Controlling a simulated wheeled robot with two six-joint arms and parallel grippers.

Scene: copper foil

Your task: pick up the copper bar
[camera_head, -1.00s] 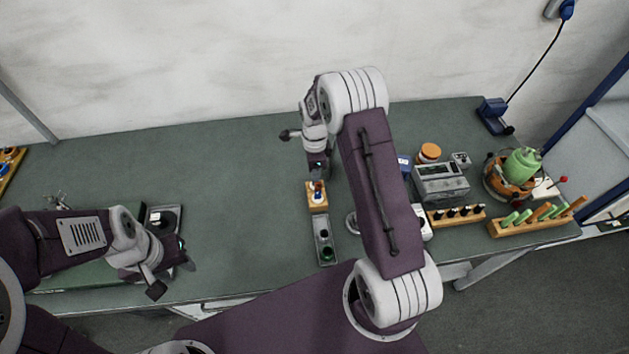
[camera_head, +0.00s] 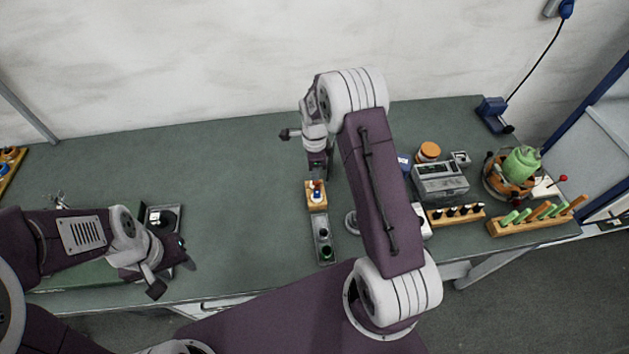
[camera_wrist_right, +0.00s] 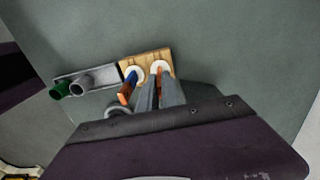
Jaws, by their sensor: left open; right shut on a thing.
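The copper bar (camera_wrist_right: 158,74) stands in the right white round seat of a small wooden block (camera_wrist_right: 149,56), as the right wrist view shows. My right gripper (camera_wrist_right: 158,88) is shut on the bar, with its fingers on either side. The lower end of the bar is at the seat; I cannot tell whether it is lifted. A blue and orange-brown bar (camera_wrist_right: 128,88) stands in the left seat, close beside the fingers. The block also shows in the head view (camera_head: 316,203), just below my right gripper (camera_head: 318,177). My left gripper (camera_head: 182,258) is open, far left; its fingertips are hard to see.
A grey tray (camera_head: 323,228) with a green and a grey cylinder adjoins the block. To the right stand a grey instrument (camera_head: 440,183), a wooden rack (camera_head: 457,216) and an orange-lidded jar (camera_head: 429,151). The green tabletop (camera_head: 240,190) left of the block is clear.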

